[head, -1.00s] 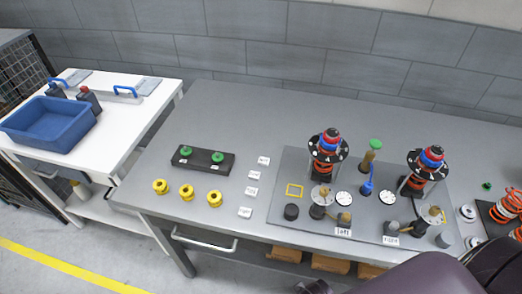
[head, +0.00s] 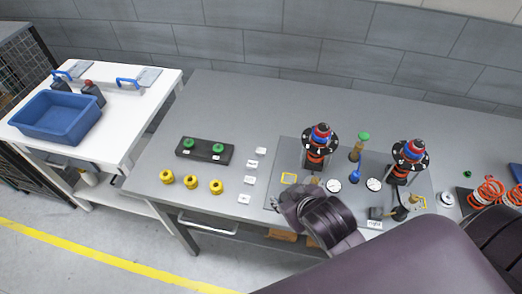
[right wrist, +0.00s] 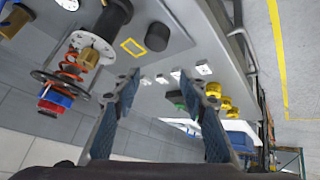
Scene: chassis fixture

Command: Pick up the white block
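Several small white blocks with dark lettering lie in a column on the grey table. In the head view the nearest white block (head: 243,198) is closest to my right gripper (head: 276,203), and another white block (head: 260,151) is at the far end. The right wrist view also shows them between and beyond the fingertips, with one white block (right wrist: 203,68) nearest the table edge. My right gripper (right wrist: 158,84) is open and empty, its fingers wide apart. It is right of the blocks, over the left part of the fixture plate. My left gripper is not in view.
The fixture plate (head: 290,150) carries two spring towers (head: 318,148) (head: 407,160), gauges and a yellow square outline (head: 289,178). Yellow nuts (head: 191,184) and a black holder with green knobs (head: 204,151) stand left of the blocks. A blue bin (head: 55,118) is on the white cart.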

